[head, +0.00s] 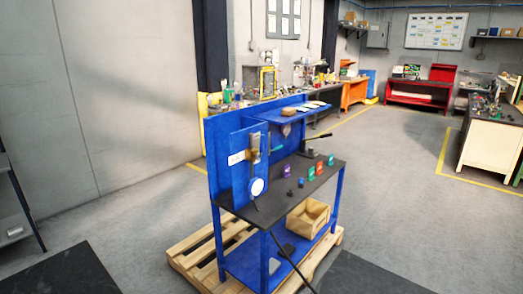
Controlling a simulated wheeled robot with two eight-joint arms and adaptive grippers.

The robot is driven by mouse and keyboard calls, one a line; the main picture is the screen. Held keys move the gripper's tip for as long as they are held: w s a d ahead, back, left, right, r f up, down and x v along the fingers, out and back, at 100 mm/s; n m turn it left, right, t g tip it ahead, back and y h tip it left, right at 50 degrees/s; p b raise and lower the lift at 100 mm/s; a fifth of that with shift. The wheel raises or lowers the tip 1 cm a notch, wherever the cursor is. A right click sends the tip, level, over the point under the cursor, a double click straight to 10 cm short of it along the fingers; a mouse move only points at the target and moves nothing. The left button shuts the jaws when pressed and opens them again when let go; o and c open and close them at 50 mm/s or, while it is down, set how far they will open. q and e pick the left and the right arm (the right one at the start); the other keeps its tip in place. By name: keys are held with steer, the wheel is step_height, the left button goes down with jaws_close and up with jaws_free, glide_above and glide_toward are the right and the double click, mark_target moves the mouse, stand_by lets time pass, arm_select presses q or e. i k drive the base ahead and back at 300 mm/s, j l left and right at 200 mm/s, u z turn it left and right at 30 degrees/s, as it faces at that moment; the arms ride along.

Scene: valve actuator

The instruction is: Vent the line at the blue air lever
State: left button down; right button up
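A blue workbench (228,190) with an upright blue back panel stands a few metres ahead, on a wooden pallet. A small teal-blue bar (277,149) sticks out at the panel beside a tan and dark upright fitting (255,149). It may be the blue air lever, but it is too small to tell, and so is its position. A round white gauge-like disc (257,187) sits low on the panel. A black-handled lever device (318,138) is at the bench's far end. Neither of my grippers is in view.
Small coloured blocks, including a red one (319,170), stand on the dark benchtop (268,207). A wooden box (308,219) is on the lower shelf. The pallet (205,256) juts out around the bench legs. Grey floor (400,190) is open to the right.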

mark_target(262, 145)
steer(key=i+l+z, duration=0.1)
steer(key=i+l, duration=0.15)
steer(key=i, duration=0.25)
steer(key=i+l, duration=0.2)
steer(key=i, duration=0.3)
steer(key=i+l+z, duration=0.15)
steer(key=i, duration=0.35)
